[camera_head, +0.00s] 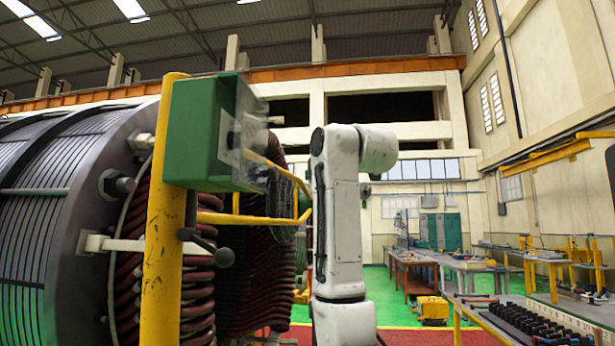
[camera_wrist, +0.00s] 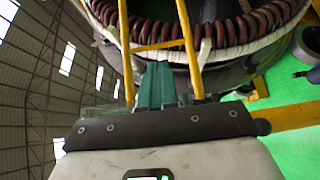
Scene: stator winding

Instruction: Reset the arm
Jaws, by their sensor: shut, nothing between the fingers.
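My white arm (camera_head: 338,215) stands upright right of centre in the head view, bent at the top with a rounded joint to the right. In the wrist view my gripper (camera_wrist: 157,82) shows from the bottom edge, with a white body and a dark plate with screws. Its narrow greenish fingers appear together, with nothing seen held. Beyond it are yellow bars and the stator (camera_wrist: 205,35) with dark red coils. The stator (camera_head: 70,210) fills the left of the head view.
A yellow post (camera_head: 163,220) with a green box (camera_head: 208,130) and yellow rails stands between the stator and my arm. Workbenches (camera_head: 415,258) and a rack of black parts (camera_head: 525,320) are at right. Green floor (camera_head: 385,300) lies open behind my arm.

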